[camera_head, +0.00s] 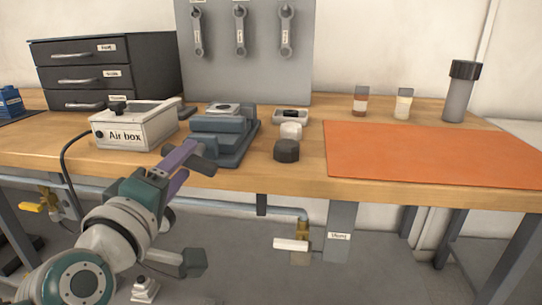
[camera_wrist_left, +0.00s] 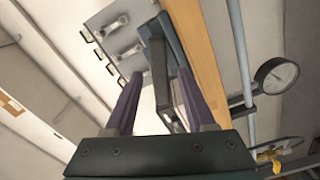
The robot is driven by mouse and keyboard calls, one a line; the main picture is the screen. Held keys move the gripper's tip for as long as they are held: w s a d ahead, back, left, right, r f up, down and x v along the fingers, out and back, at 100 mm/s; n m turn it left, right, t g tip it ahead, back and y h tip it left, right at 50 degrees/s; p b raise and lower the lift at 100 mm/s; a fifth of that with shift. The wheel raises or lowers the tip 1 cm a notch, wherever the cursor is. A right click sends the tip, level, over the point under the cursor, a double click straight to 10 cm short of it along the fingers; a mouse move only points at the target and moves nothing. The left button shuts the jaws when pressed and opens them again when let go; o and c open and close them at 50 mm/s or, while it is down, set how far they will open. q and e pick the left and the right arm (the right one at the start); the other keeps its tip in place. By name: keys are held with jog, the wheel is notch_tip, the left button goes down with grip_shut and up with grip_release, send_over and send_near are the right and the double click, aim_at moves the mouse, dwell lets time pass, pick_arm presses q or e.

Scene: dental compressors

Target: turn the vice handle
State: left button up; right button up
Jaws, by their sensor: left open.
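The blue-grey vice (camera_head: 222,138) stands on the wooden bench near its front edge. A dark grey bar (camera_head: 203,161), which looks like its handle, sticks out in front below the jaws. My left gripper (camera_head: 189,160), with purple fingers, is open at the front of the vice, close to this bar. In the left wrist view the vice (camera_wrist_left: 170,45) shows beyond the fingers of my left gripper (camera_wrist_left: 160,80). A dark part of it appears in the gap between them; I cannot tell whether they touch it. My right gripper is out of view.
The Air box (camera_head: 135,128) stands left of the vice, with a dark drawer cabinet (camera_head: 105,70) behind. A dark hexagonal piece (camera_head: 286,151) sits to the right. An orange mat (camera_head: 430,155) lies bare at the right. A pipe runs under the bench; a gauge (camera_wrist_left: 276,75) shows there.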

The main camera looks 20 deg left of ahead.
pick_arm(q)
jog(key=shift+x, duration=0.8)
jog(key=shift+c, duration=0.3)
grip_shut()
